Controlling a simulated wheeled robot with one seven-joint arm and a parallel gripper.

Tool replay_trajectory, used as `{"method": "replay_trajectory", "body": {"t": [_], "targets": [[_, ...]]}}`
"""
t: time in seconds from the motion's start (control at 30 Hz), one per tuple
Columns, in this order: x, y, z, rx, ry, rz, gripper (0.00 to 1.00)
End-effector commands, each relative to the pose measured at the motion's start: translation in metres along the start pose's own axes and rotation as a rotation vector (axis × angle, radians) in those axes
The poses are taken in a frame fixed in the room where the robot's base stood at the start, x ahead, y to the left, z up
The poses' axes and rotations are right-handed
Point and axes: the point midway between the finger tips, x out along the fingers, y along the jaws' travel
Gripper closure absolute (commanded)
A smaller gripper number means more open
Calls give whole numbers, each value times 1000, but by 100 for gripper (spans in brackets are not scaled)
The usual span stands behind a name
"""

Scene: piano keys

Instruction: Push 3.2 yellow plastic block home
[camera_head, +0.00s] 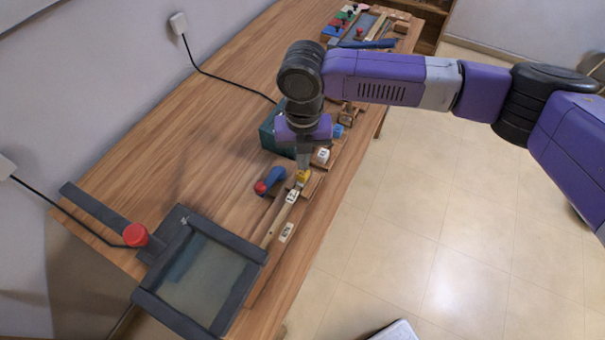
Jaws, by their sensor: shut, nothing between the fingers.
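The yellow plastic block (302,175) sits on a wooden strip near the table's right edge, at the far end of a white labelled block. My gripper (303,166) points down right above the yellow block, its fingers closed. The fingertips look close to or touching the block, but I cannot tell which. The label on the yellow block is too small to read. A white labelled block (292,196) lies just in front of it, and another white block (286,232) lies nearer.
A white block (322,155) and a dark green box (270,132) stand beyond. A blue and red piece (270,181) lies left of the strip. A dark framed panel (195,280) and a red knob (135,235) are at the near left. The table's left middle is clear.

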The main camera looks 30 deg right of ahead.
Motion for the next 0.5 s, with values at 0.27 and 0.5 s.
{"method": "replay_trajectory", "body": {"t": [0.27,0.5], "targets": [[2,0,0,0,0,0,100],[5,0,0,0,0,0,100]]}}
